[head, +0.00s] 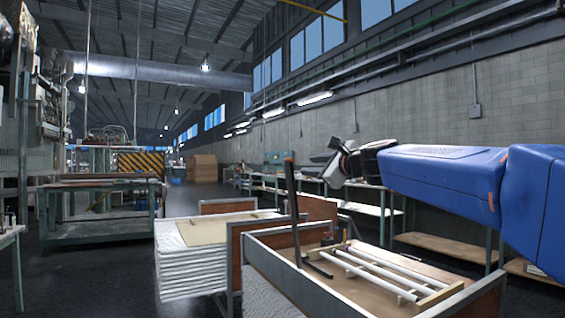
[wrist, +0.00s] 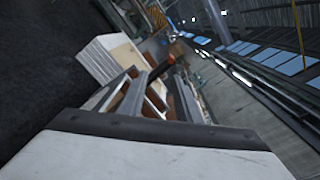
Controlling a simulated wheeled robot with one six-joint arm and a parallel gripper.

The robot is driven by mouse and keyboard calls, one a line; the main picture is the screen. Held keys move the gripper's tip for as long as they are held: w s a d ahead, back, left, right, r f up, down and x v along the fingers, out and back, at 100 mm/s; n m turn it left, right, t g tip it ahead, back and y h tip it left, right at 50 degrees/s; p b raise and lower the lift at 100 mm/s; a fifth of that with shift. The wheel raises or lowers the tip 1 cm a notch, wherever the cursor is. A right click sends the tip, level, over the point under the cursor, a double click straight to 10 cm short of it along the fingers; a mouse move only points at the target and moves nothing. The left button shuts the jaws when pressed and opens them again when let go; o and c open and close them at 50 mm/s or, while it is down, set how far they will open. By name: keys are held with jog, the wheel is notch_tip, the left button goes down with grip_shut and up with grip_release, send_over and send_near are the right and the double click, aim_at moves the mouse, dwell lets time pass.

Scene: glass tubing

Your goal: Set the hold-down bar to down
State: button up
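The hold-down bar (head: 294,205) is a thin black bar with a red tip. It stands nearly upright at the left part of a wooden-floored crate (head: 345,292), clear of the glass tubes. Several white tubes (head: 372,272) lie side by side in the crate across wooden rests. In the wrist view the bar (wrist: 161,68) shows small and tilted, with its red tip toward the upper right. My gripper (head: 338,166) is in the air to the right of the bar's upper part, apparently apart from it. Its fingers are too small and dark to read.
A stack of white sheets (head: 190,265) with a board on top stands left of the crate. Another wooden-sided crate (head: 235,260) stands behind it. A green workbench (head: 100,222) is at the left, and benches run along the right wall. Dark floor is open at the left.

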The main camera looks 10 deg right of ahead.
aim_at(286, 160)
jog(key=shift+m+t, duration=0.3)
jog(key=shift+m, duration=0.3)
jog(key=x, duration=0.6)
jog(key=d+r+x, duration=0.1)
jog(key=x, duration=1.2)
jog(key=shift+w+d+r, duration=0.2)
jog(key=shift+w, duration=0.05)
